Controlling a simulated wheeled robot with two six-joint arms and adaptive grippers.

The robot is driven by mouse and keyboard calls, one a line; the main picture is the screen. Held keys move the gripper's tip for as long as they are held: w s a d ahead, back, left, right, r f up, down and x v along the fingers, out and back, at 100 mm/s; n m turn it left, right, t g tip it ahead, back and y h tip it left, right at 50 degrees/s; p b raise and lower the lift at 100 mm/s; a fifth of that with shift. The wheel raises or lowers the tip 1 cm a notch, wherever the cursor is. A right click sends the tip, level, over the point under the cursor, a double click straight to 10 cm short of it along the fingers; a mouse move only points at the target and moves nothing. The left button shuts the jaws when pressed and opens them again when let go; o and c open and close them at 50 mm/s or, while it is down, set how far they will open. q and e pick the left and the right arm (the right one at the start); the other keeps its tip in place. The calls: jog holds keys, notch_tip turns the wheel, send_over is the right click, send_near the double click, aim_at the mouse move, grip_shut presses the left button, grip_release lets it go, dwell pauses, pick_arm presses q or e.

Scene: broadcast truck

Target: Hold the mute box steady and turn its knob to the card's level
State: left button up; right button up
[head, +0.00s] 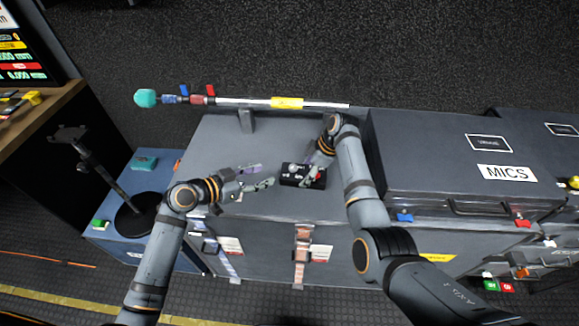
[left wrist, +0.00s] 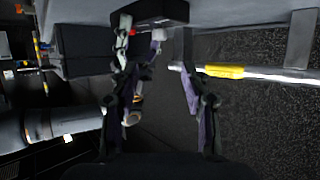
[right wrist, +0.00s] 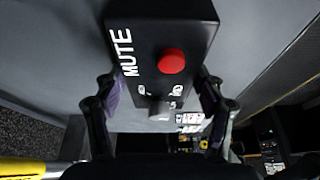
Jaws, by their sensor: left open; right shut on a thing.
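The mute box (head: 290,181) is small and black and sits on the grey case top. My left gripper (head: 264,174) is open and empty, just left of the box. In the left wrist view the box (left wrist: 165,12) is at the top, beyond the open fingers. I cannot make out the card or the knob's setting.
A closed case (head: 440,150) marked MICS stands to the right. A pole (head: 235,102) with a teal end lies along the back edge. A stand with a round black base (head: 140,218) is at the left. Grey case top (head: 225,135) behind the box is clear.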

aim_at(293, 166)
pick_arm(q)
jog(key=x, duration=1.2)
